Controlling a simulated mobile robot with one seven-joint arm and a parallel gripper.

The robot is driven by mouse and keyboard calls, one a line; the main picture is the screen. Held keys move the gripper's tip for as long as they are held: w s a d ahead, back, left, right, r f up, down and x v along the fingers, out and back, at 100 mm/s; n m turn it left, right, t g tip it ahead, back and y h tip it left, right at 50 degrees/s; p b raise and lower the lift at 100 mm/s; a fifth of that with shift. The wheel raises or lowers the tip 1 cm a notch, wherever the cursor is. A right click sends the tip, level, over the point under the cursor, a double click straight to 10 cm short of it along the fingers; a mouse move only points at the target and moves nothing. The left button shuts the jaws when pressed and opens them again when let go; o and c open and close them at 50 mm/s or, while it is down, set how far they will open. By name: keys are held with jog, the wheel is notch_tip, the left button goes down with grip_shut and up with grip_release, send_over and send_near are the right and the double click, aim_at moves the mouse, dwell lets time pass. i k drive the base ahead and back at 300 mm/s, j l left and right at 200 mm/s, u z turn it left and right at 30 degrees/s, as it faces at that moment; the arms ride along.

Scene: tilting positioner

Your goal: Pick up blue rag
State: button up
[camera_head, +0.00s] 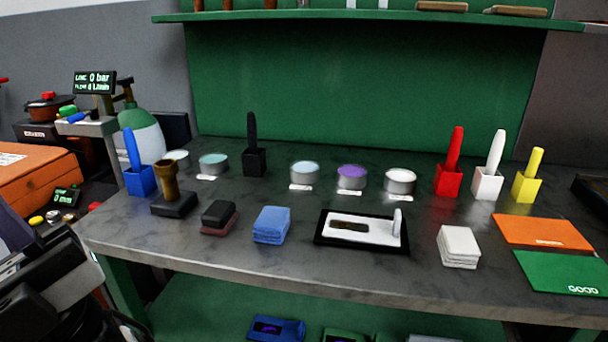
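The blue rag (271,225) lies folded in a small stack near the front of the grey workbench top (270,267), left of the middle. It sits between a black and dark red block on its left and a black-framed white tray on its right, apart from both. Nothing covers it. Part of my own arm shows at the lower left edge, away from the rag. My gripper's fingers cannot be made out in this view.
A white folded rag (459,246) lies further right. A black and dark red block (219,217), a tray (320,239) and round tins (304,175) stand nearby. A shelf (370,15) overhangs the rear. Bare benchtop lies before the rag.

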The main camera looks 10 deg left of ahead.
aim_at(271, 226)
jog(key=i+l+u, duration=0.1)
jog(key=u, duration=1.75)
jog(key=l, duration=1.9)
jog(key=k+u, duration=0.05)
